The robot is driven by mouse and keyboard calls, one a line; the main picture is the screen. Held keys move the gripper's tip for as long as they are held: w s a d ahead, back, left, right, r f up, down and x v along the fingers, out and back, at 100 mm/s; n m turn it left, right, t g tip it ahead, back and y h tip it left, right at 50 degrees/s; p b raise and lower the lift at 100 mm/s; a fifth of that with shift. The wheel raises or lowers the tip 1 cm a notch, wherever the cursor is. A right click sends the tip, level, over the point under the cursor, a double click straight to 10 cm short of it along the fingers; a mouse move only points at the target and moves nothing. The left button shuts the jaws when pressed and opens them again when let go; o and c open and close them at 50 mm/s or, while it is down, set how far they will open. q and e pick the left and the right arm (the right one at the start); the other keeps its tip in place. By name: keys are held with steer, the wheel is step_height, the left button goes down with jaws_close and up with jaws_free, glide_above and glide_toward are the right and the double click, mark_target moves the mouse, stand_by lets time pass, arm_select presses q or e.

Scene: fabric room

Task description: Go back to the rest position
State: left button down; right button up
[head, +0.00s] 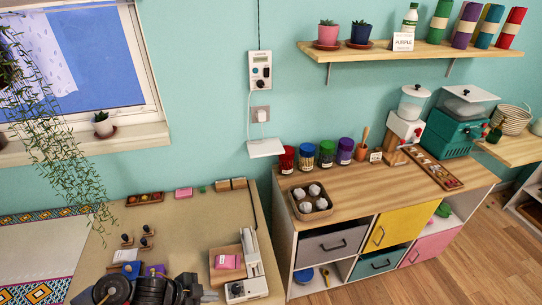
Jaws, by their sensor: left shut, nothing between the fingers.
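My left gripper (207,296) shows at the bottom edge, left of the middle. It is black, its arm comes in from the left, and the frame cuts it off. Its fingers are shut and empty. It is over the front part of the beige table (185,225), just left of a white device with a long body (252,272). My right gripper is not in view.
A wooden tray with a pink block (228,262) lies near my left gripper. A wooden-topped cabinet (350,197) stands to the right. The table's middle is mostly clear.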

arm_select(q)
steer(key=s+d+r+n+t+y, duration=0.2)
steer(key=d+r+n+t, duration=0.1)
steer(key=r+n+t, duration=0.1)
steer(key=s+a+r+n+g+y, duration=0.1)
steer(key=s+a+n+g+y, duration=0.15)
steer(key=s+a+n, duration=0.35)
steer(key=s+a+r+n+g+y, duration=0.1)
steer(key=s+a+n+g+y, duration=0.2)
steer(key=s, duration=0.6)
step_height(320, 180, down, 32)
steer(key=b, duration=0.6)
steer(key=s+a+f+b, duration=0.2)
steer(key=s+f, duration=0.6)
steer(key=f, duration=0.1)
steer(key=s+a+f+b, duration=0.1)
steer(key=s+f, duration=0.8)
steer(key=f, duration=0.1)
steer(key=shift+a+f+g+b, duration=0.25)
steer(key=shift+a+g+b, duration=0.1)
steer(key=shift+g+b, duration=0.1)
